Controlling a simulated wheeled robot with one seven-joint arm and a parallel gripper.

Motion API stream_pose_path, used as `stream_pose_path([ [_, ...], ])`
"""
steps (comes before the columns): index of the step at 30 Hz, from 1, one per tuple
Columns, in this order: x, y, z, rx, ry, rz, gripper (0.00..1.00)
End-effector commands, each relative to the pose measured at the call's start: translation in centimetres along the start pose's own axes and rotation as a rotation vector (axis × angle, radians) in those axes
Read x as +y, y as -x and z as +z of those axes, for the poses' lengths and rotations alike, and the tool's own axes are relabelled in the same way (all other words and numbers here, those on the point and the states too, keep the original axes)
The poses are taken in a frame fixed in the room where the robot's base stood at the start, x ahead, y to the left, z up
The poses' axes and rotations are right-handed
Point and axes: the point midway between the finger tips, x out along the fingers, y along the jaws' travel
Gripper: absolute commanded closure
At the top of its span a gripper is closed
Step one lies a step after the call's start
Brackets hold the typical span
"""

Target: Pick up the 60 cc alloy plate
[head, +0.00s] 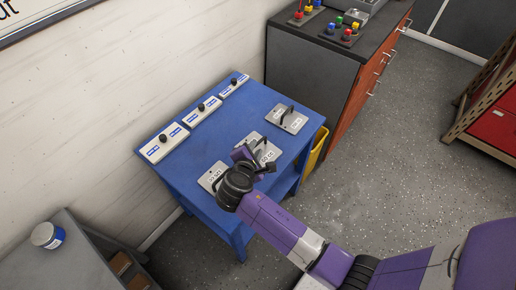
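Three grey alloy plates with dark handles lie on the blue table (185,175). One plate (297,124) is at the far right corner, one plate (270,154) is in the middle, and one plate (207,179) is at the near edge. Their labels are too small to read surely, so I cannot tell which is the 60 cc one. My gripper (257,160) is over the near side of the middle plate, close to its handle. My wrist and gripper partly cover the middle and near plates. The fingers are small and dark, and whether they touch or hold the handle cannot be told.
Several white blocks with black knobs and blue labels, such as this block (163,144), line the table's wall side. A dark-topped cabinet (305,62) stands beyond, with a yellow bin (313,150) beside the table. A grey bench (55,270) with a tin (47,235) is at lower left.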

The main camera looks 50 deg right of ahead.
Motion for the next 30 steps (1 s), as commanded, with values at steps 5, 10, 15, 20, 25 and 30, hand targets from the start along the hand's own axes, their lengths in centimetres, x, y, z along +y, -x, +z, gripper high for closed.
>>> stream_pose_path([
  [5,-0.1,-1.9,0.0,-0.001,0.0,-0.002,0.78],
  [10,-0.2,-3.7,-0.2,0.0,-0.002,-0.002,0.78],
  [15,-0.3,-6.0,-0.5,0.0,-0.003,-0.001,0.78],
  [20,-0.3,-7.0,-0.5,0.002,-0.004,0.0,0.78],
  [25,-0.3,-7.1,-0.5,0.003,-0.004,0.001,0.78],
  [30,-0.3,-7.0,-0.5,0.003,-0.004,0.001,1.0],
])
